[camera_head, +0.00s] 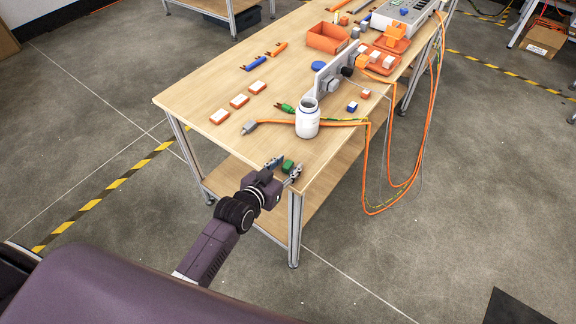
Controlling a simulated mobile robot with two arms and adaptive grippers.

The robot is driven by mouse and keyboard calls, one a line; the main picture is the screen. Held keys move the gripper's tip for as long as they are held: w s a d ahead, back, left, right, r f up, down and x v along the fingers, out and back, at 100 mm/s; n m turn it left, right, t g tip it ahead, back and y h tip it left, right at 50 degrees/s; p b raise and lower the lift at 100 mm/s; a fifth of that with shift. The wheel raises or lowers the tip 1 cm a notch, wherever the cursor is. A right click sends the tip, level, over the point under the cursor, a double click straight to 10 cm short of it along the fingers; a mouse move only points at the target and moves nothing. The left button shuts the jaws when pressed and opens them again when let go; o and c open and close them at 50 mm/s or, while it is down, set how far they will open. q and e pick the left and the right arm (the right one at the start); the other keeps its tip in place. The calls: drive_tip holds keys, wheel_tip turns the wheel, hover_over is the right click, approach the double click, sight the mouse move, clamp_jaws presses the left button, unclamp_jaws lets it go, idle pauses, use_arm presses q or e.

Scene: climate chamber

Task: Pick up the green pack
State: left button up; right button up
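The green pack (288,166) is a small dark green block near the front corner of the wooden table (185,95). My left gripper (285,167) reaches in over the table's front edge. Its two fingers are spread, one on the left of the pack and one on the right. The pack shows between and slightly beyond the fingertips. I cannot tell whether either finger touches it. My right gripper is not in view.
A white jar (307,120) stands just behind the pack. An orange cable (345,123) runs past it and hangs off the right side. White-and-orange packs (239,101), a green connector (286,107) and an orange bin (327,38) lie farther back. The left front tabletop is clear.

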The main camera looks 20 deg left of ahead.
sight(287, 165)
use_arm(q)
drive_tip(key=shift+c, duration=0.4)
drive_tip(key=c, duration=0.8)
drive_tip(key=shift+c, duration=0.2)
drive_tip(key=shift+r, duration=0.1)
wheel_tip(287, 165, up, 20)
